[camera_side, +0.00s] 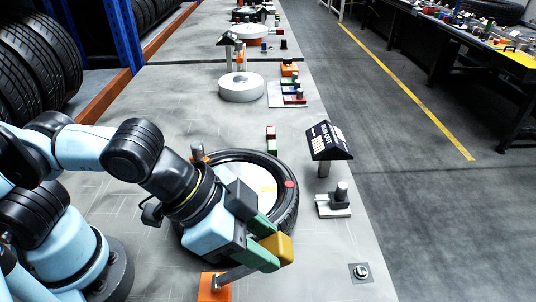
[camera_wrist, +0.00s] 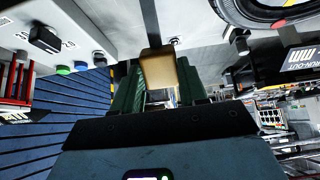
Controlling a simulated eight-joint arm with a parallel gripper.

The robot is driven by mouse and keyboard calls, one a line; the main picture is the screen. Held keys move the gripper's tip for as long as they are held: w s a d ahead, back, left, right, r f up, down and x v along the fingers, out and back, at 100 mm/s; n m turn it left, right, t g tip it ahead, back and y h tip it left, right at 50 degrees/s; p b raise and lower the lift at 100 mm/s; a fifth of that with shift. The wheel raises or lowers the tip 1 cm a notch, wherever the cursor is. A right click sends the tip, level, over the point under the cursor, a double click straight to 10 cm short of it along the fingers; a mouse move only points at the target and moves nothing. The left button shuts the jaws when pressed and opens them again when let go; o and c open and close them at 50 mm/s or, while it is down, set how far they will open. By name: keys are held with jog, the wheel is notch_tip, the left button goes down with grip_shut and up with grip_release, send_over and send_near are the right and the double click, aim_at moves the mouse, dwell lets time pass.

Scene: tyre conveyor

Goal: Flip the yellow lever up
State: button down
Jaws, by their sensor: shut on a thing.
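The yellow lever's block-shaped handle (camera_side: 279,248) is between the green fingers of my gripper (camera_side: 268,243) in the side view. A grey metal rod runs from it down-left to an orange base (camera_side: 213,288) at the front of the bench. The rod looks low and slanted; its exact angle is hard to tell. In the wrist view the handle (camera_wrist: 158,70) sits between the two green fingers (camera_wrist: 158,88), and the rod (camera_wrist: 150,22) goes up out of the picture. My gripper is shut on the handle, and my wrist partly hides the rod.
A black tyre (camera_side: 291,212) around a white disc (camera_side: 262,178) lies just behind my gripper. A RUN-OUT sign (camera_side: 328,141) and a small metal fixture (camera_side: 336,204) stand to its right. A grey box with buttons (camera_wrist: 60,28) shows in the wrist view. The right front bench is mostly clear.

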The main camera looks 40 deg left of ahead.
jog(key=c, duration=0.6)
grip_release()
jog(key=v, duration=0.7)
jog(key=shift+r, duration=0.25)
jog(key=shift+a, duration=0.1)
jog(key=w+a+f+n+y, duration=0.1)
jog(key=w+a+f+n, duration=0.1)
jog(key=a, duration=0.4)
jog(key=w+a+f+n+t+y, duration=0.1)
jog(key=w+a+n+y, duration=0.1)
jog(key=w+a+n, duration=0.2)
jog(key=w+a+f+n+t+y, duration=0.1)
jog(key=w+a, duration=0.4)
jog(key=a, duration=0.5)
jog(key=shift+a+f+n+y, duration=0.15)
jog(key=shift+f+n+y, duration=0.45)
jog(key=shift+f+n, duration=0.3)
